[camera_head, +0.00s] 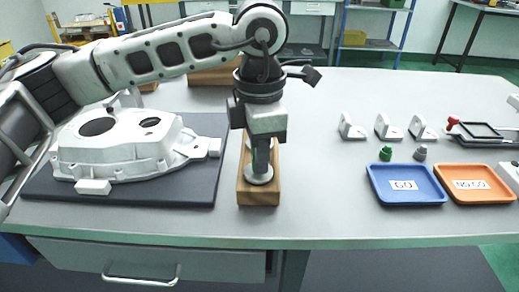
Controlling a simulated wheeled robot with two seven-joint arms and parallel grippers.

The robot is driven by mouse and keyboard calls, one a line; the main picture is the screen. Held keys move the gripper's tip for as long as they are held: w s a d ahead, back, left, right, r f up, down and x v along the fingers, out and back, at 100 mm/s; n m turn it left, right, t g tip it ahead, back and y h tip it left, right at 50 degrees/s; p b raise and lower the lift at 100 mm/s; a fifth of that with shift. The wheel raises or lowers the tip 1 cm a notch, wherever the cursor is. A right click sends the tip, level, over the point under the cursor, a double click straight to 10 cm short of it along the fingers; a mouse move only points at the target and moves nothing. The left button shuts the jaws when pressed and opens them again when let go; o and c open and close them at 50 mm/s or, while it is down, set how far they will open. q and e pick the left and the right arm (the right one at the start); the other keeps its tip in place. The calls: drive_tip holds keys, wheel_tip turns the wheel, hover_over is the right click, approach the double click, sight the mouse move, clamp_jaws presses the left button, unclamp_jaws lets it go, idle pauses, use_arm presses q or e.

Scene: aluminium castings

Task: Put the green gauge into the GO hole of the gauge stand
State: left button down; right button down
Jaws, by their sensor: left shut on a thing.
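My left gripper (264,150) points straight down over the wooden gauge stand (259,198). It is shut on a gauge, most of which the fingers hide. A thin strip of green (253,158) shows beside the fingers, so this looks like the green gauge. A round silver disc (259,178) shows just below the fingertips at the front of the stand. I cannot tell whether the disc belongs to the gauge or the stand, or whether the gauge is inside a hole. The gripper hides the stand's middle. My right gripper is not in view.
A large aluminium casting (128,146) lies on a dark mat (120,192) left of the stand. To the right are a blue GO tray (406,198), an orange NO GO tray (477,197), small green (386,153) and grey parts, and several metal brackets. The table between stand and trays is clear.

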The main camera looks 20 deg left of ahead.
use_arm(q)
drive_tip(key=shift+f, duration=0.25)
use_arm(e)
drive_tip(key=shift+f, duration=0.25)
use_arm(q)
drive_tip(key=c, duration=1.2)
unclamp_jaws()
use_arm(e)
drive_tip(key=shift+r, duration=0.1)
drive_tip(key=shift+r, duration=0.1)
use_arm(q)
drive_tip(key=shift+r, duration=0.4)
wheel_tip(320, 180, up, 15)
drive_tip(key=p, duration=0.1)
drive_tip(key=shift+r, duration=0.15)
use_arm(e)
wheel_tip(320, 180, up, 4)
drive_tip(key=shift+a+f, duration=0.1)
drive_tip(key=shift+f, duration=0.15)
